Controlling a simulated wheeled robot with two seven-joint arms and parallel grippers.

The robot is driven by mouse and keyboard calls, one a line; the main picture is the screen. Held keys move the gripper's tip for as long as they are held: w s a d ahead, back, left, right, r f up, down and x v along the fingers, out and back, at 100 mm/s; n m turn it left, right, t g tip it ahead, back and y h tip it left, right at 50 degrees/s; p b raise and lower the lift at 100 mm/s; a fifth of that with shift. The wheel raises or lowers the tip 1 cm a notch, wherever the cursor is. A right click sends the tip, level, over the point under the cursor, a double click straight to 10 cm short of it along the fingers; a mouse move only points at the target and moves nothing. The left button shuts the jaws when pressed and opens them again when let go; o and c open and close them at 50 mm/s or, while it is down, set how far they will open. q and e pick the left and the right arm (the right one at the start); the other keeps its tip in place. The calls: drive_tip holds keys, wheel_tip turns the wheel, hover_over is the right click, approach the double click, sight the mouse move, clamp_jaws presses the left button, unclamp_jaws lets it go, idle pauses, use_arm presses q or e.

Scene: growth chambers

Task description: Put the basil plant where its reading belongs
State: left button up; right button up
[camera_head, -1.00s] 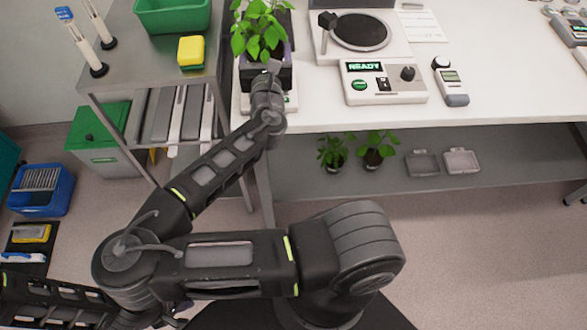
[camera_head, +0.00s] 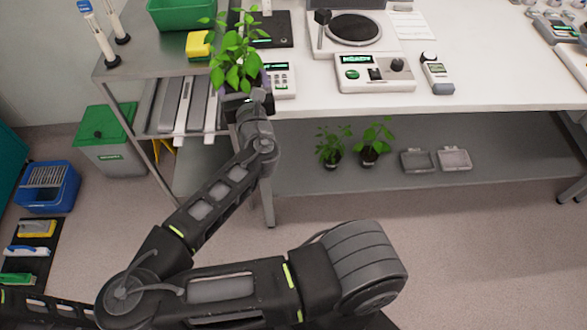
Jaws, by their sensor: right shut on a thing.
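The basil plant (camera_head: 237,66) is a leafy green plant in a dark pot. My right gripper (camera_head: 246,98) is shut on the pot, and the arm covers part of it. The plant is upright, at the bench's left front corner beside the metal cart, and looks held clear of the bench. A white meter (camera_head: 280,80) with a keypad and a green-lit display sits just right of it; the display is too small to read. My left gripper is not in view.
The white bench (camera_head: 480,85) holds a turntable-like device (camera_head: 355,28), a READY control box (camera_head: 375,75) and a handheld meter (camera_head: 436,72). The cart (camera_head: 135,50) carries a green bin (camera_head: 180,14). Two potted plants (camera_head: 332,147) (camera_head: 373,142) and two trays (camera_head: 417,161) (camera_head: 456,159) sit on the lower shelf (camera_head: 310,180).

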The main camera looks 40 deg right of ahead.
drive_tip(key=w+a+f+n+t+y, duration=0.1)
drive_tip(key=w+a+n+y, duration=0.1)
drive_tip(key=a+y, duration=0.2)
drive_tip(key=w+a+f+n+y, duration=0.2)
drive_tip(key=w+a+n+y, duration=0.1)
drive_tip(key=a, duration=0.7)
drive_tip(key=shift+w+t+y, duration=0.15)
drive_tip(key=shift+t+y, duration=0.25)
drive_tip(key=shift+a, duration=0.1)
drive_tip(key=shift+a+r, duration=0.15)
